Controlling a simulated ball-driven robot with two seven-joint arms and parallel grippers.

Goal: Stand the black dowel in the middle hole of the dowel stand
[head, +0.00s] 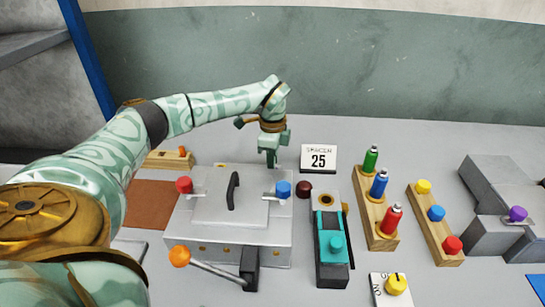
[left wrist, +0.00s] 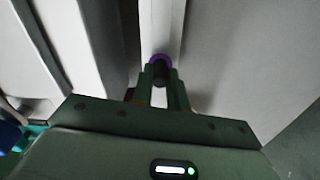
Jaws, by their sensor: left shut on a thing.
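My left gripper (head: 271,160) points down behind the grey press box. In the left wrist view its fingers (left wrist: 162,88) are shut on a short dark cylinder (left wrist: 160,74), which looks like the black dowel. A purple edge shows just beyond the cylinder, and I cannot tell what it belongs to. In the head view the dowel is not distinguishable. A low wooden block (head: 160,160) with an orange piece on it stands at the back left, partly behind my arm. It may be the dowel stand, but its holes are too small to make out. My right gripper is not in view.
The grey press box (head: 205,240) has a black handle and red and blue knobs. A card reading 25 (head: 318,157) stands right of the gripper. A teal-topped device (head: 331,240), wooden racks (head: 375,225) (head: 432,228) and grey blocks (head: 490,190) lie further right.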

